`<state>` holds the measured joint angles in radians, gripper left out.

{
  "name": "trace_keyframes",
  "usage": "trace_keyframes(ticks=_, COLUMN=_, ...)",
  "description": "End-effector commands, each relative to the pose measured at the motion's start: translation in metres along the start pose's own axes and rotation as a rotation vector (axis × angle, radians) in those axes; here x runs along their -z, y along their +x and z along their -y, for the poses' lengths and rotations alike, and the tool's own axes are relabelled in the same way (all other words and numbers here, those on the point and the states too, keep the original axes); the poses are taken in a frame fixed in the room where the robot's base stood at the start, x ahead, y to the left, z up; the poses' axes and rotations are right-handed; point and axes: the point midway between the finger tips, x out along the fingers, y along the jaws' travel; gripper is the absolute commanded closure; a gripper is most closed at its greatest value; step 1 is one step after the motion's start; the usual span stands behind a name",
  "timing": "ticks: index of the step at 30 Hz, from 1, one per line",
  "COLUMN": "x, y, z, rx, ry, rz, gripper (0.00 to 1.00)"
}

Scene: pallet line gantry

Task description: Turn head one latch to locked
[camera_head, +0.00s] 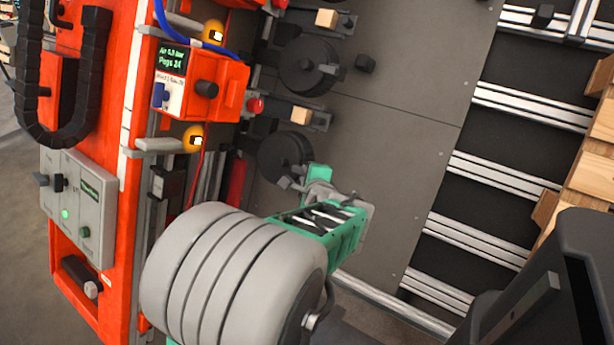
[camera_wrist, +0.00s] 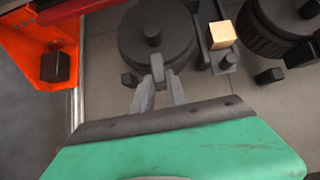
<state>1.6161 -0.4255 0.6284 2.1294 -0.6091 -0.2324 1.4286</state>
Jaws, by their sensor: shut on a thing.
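A dark round head (camera_head: 283,157) is mounted on the grey panel, with my green gripper (camera_head: 291,183) at its lower edge. In the wrist view the same head (camera_wrist: 160,38) fills the top middle. A small grey latch lever (camera_wrist: 157,64) sits at its near edge. My gripper's two pale fingers (camera_wrist: 160,82) close around this lever, and they cover part of it. The latch's marking for locked is not visible. A second round head (camera_head: 310,66) with a lever sits higher on the panel.
Wooden blocks (camera_head: 300,115) on dark brackets and small black knobs (camera_head: 365,63) stick out near the heads. An orange frame (camera_head: 110,220) with a grey control box (camera_head: 80,205) stands at left. Metal rails (camera_head: 500,170) and wooden pallets (camera_head: 590,170) are at right.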

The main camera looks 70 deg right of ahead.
Motion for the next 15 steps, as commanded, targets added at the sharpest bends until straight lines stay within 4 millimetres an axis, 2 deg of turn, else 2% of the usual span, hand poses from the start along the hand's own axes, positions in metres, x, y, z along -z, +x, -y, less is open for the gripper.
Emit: trace_keyframes(ticks=15, x=0.0005, y=0.0001, z=-0.0012, rx=0.036, ry=0.043, rz=-0.001, gripper=1.0)
